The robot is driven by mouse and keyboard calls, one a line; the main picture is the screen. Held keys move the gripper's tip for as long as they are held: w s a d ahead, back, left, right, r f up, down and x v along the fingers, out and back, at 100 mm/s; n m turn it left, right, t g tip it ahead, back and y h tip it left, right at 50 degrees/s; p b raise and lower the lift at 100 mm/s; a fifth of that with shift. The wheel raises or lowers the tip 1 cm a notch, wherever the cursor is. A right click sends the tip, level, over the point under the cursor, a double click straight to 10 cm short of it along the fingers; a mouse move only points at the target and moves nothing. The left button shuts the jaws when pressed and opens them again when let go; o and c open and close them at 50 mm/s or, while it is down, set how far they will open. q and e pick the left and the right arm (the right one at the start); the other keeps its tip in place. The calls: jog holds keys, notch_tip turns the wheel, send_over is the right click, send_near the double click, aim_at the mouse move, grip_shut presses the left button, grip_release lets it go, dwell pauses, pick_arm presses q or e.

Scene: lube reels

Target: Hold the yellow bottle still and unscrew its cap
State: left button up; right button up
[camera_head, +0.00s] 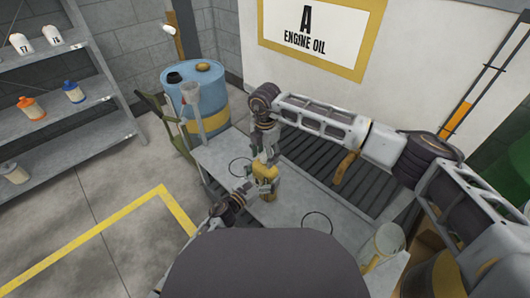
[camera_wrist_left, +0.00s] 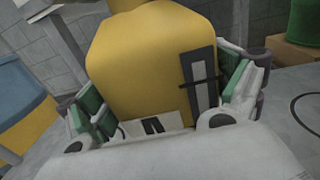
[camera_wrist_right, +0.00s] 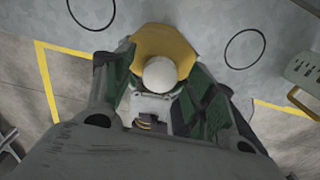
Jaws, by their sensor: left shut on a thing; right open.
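The yellow bottle (camera_head: 264,172) stands on the grey bench (camera_head: 222,154). In the left wrist view the bottle (camera_wrist_left: 150,60) fills the space between the fingers of my left gripper (camera_wrist_left: 160,112), which is shut on its body. A dark strip and part of a label show on its side. In the right wrist view the white round cap (camera_wrist_right: 160,74) sits on top of the yellow bottle (camera_wrist_right: 165,42). My right gripper (camera_wrist_right: 158,85) is above the bottle, open, with a finger on either side of the cap. I cannot tell whether the fingers touch the cap.
Two dark rings are marked on the bench, one (camera_head: 240,167) beside the bottle and one (camera_head: 317,222) nearer me. A pale bucket (camera_head: 388,240) stands at the bench's right end. A blue drum (camera_head: 200,92) stands behind. Shelves (camera_head: 50,125) with bottles are at left.

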jog(key=c, duration=1.1)
jog(key=shift+n, duration=0.3)
